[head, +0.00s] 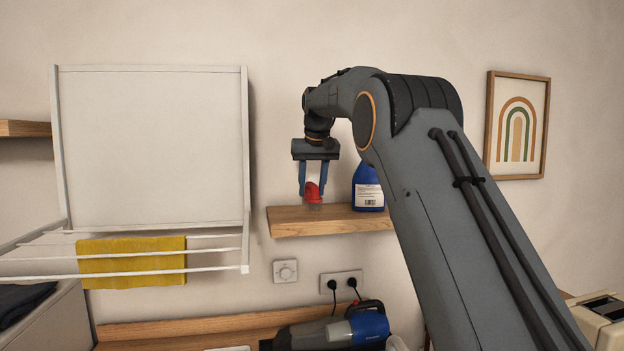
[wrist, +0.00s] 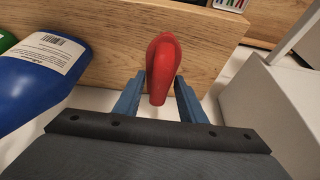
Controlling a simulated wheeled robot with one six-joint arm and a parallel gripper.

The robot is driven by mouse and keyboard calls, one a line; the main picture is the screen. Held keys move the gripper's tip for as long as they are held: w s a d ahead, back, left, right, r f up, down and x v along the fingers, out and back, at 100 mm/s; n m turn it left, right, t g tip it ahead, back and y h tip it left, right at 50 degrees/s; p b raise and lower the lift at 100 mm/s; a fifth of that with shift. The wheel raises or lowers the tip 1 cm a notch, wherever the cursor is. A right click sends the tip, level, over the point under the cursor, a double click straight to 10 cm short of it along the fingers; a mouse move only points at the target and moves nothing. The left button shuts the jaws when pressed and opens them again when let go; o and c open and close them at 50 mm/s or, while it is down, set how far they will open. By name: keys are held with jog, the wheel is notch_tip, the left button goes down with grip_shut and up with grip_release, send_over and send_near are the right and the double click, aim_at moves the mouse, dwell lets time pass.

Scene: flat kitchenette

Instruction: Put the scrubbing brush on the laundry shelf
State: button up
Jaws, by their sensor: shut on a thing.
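The scrubbing brush (head: 313,193) has a red handle and a pale, translucent-looking lower part. My gripper (head: 313,188) points down and is shut on it, with blue fingers on either side. In the wrist view the red brush (wrist: 162,68) shows between the two fingertips (wrist: 158,98). The laundry shelf (head: 320,229) is a wooden board on the wall. In the head view the brush is over or in front of the shelf's left part. I cannot tell whether its lower end touches the board.
A blue bottle (head: 368,188) with a white label stands on the shelf right of my gripper. A white drying rack (head: 150,150) with a yellow cloth (head: 132,262) is at the left. A handheld vacuum (head: 340,330) lies below. The shelf's left end is clear.

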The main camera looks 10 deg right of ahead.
jog(key=shift+f, duration=0.45)
jog(key=shift+f+b, duration=0.35)
jog(key=shift+f, duration=0.25)
jog(key=o, duration=1.3)
